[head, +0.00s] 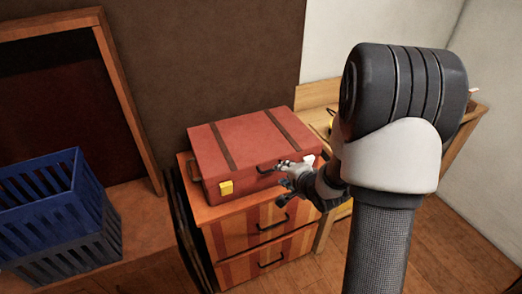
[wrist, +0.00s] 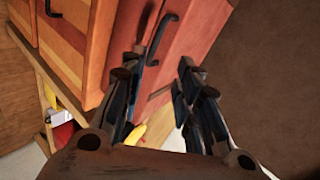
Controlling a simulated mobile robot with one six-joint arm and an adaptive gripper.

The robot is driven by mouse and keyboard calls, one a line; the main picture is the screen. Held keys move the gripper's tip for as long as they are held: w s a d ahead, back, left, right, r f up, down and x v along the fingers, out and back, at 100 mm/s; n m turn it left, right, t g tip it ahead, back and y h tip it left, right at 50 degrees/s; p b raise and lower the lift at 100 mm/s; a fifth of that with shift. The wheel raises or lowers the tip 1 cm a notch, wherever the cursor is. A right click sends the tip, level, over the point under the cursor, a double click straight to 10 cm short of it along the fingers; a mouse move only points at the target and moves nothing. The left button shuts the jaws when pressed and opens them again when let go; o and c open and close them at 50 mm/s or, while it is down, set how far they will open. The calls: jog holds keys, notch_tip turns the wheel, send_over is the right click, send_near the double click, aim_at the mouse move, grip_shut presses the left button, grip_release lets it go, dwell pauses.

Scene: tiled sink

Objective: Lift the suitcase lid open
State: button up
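The suitcase (head: 250,150) is red with two dark straps, a front handle (head: 267,168) and a yellow latch (head: 226,187) at its front left. It lies flat on an orange striped drawer cabinet (head: 255,225), with its lid shut. My gripper (head: 284,176) is in front of the suitcase, right of the handle, near its right front corner. In the wrist view my gripper (wrist: 158,68) has its fingers apart with nothing clearly held. The suitcase front (wrist: 190,30) and dark handle (wrist: 162,38) show ahead of the fingers. Whether a finger touches the suitcase I cannot tell.
A blue slotted crate (head: 50,215) stands on a wooden surface at the left, beside a wood-framed panel (head: 130,100). A brown wall (head: 200,60) rises behind the suitcase. A wooden shelf unit (head: 318,95) stands at the right, partly hidden by my arm.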

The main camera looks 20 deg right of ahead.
aim_at(273, 170)
jog(key=shift+m+t+y, duration=0.3)
jog(key=shift+m, duration=0.4)
jog(key=shift+s+f+b+x, duration=0.2)
jog(key=shift+b+x, duration=0.5)
jog(key=shift+x, duration=1.4)
jog(key=shift+s+f+b+x, duration=0.15)
jog(key=shift+b+x, duration=0.5)
jog(key=shift+x, duration=1.5)
jog(key=shift+s+f+b+x, duration=0.1)
jog(key=shift+f+b+x, duration=0.4)
jog(key=shift+x, duration=1.6)
jog(key=shift+d+r, duration=0.2)
jog(key=shift+c, duration=0.5)
grip_shut()
